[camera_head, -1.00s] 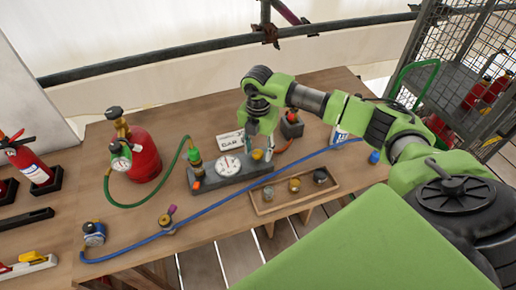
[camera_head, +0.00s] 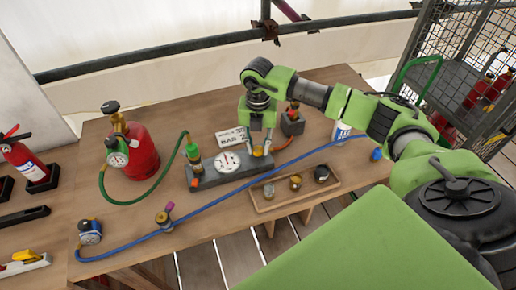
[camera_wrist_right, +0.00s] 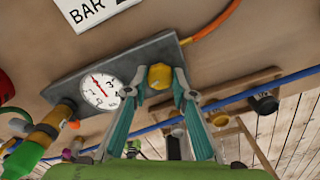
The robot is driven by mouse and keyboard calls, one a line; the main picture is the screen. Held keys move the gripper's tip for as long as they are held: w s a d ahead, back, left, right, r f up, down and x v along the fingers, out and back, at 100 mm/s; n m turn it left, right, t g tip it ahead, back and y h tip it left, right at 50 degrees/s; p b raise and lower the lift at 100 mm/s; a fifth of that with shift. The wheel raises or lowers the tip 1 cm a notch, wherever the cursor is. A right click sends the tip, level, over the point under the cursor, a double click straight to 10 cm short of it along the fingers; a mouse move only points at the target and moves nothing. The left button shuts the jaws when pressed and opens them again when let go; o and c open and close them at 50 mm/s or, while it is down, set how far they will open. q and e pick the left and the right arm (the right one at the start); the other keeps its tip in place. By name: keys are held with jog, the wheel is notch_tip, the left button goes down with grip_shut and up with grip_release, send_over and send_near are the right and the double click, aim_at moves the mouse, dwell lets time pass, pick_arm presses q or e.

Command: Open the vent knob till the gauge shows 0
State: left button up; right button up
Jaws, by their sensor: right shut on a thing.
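The yellow vent knob (camera_wrist_right: 159,76) stands on the grey manifold block (camera_head: 212,180), at the right of the white dial gauge (camera_head: 227,163). My right gripper (camera_head: 260,150) reaches down from above, its two teal fingers on either side of the knob and shut on it. The fingers partly cover the knob in the head view. In the right wrist view the gauge (camera_wrist_right: 100,91) shows a red needle running from upper left to lower right across the dial, off to the left of the fingers; its exact reading is too small to tell. My left gripper is not in view.
A red cylinder (camera_head: 143,152) with a green hose stands at the left. A wooden tray (camera_head: 271,206) with several small fittings lies in front of the block, and a blue hose (camera_head: 214,204) runs between them. A BAR sign (camera_head: 231,137) stands behind.

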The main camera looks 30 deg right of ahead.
aim_at(258, 149)
jog(key=n+b, duration=0.2)
jog(key=n, duration=0.2)
jog(key=shift+f+n+b, duration=0.1)
jog(key=shift+n+b, duration=0.2)
jog(key=shift+b, duration=0.05)
jog(key=shift+n+b, duration=1)
jog(key=shift+n, duration=0.9)
jog(key=o, duration=1.1)
jog(key=shift+r, duration=0.2)
notch_tip(258, 149, up, 12)
jog(key=shift+f, duration=0.1)
